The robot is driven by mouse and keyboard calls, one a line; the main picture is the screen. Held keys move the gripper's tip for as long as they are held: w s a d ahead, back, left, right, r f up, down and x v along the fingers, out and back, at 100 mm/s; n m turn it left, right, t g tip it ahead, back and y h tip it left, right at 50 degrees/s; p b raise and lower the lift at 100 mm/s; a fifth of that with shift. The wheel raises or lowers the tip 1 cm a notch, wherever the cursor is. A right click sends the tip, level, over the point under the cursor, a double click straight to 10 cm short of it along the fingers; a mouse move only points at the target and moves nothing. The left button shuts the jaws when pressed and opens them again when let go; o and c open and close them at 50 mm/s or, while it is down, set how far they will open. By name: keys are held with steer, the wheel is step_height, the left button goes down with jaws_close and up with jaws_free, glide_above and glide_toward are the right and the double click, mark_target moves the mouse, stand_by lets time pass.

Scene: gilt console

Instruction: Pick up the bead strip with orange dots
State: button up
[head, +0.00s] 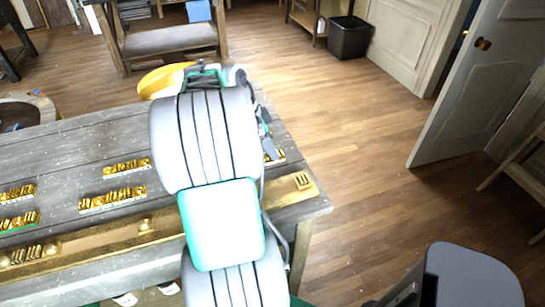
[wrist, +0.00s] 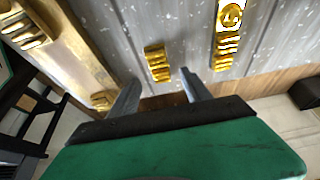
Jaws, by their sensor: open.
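Several gold strips lie on the grey plank top, and I cannot tell orange dots on any of them. In the wrist view, a short ribbed gold strip (wrist: 157,63) lies just beyond the gap between my fingertips. A longer gold piece with a round emblem (wrist: 228,35) lies to its right. My gripper (wrist: 160,78) is open, with nothing between its fingers. In the head view, my arm hides most of the gripper. A small bit of gold (head: 280,156) shows beside it at the right. Other gold strips show at the left, including one in the middle (head: 112,199).
The console (head: 75,150) has a raised gilt front rail (head: 105,237) with gold ornaments. A yellow object (head: 160,80) is beyond my arm.

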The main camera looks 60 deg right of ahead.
steer(key=x, duration=0.3)
steer(key=shift+f, duration=0.1)
jaws_close()
stand_by(0.4)
